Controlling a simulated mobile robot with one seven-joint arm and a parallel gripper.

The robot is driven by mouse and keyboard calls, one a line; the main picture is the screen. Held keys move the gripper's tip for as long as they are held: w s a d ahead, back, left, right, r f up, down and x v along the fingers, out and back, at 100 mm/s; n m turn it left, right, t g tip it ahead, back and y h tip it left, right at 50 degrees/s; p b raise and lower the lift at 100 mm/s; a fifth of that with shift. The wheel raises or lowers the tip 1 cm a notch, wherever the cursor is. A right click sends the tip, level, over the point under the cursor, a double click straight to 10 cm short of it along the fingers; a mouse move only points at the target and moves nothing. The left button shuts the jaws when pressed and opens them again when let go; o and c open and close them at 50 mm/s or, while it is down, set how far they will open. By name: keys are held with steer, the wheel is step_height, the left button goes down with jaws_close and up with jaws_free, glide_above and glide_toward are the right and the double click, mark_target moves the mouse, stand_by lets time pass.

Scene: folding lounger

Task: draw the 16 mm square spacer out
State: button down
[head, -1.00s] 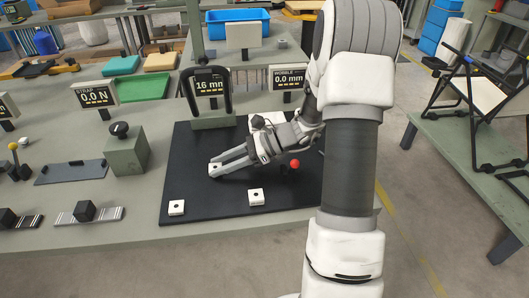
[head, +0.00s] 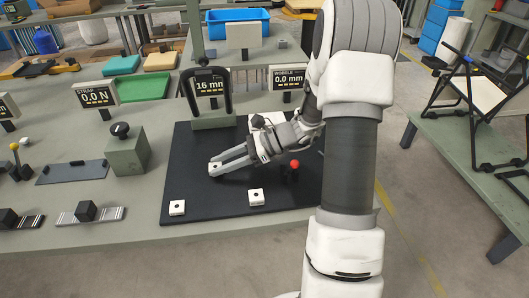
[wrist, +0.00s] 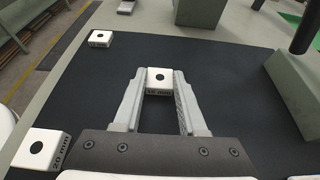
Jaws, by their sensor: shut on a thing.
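A white square spacer (wrist: 159,73) with a dark central hole sits between my fingertips in the wrist view, a finger along each side. In the head view my gripper (head: 216,169) is low over the black mat (head: 235,203), shut on this spacer. The spacer appears at or just above the mat; I cannot tell which. A grey-green stand with a black arch (head: 227,90) is at the mat's back edge, and its display (head: 210,86) reads 16 mm. The spacer is apart from this stand.
Two other white spacers lie on the mat, one near its front left corner (head: 177,208) and one marked 20 mm (wrist: 38,150) at the front middle. A red-topped knob (head: 295,164) stands right of my gripper. A green-grey box (head: 128,154) stands left of the mat.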

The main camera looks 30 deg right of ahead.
steer(key=shift+r, duration=0.2)
steer(key=shift+r+p, duration=1.95)
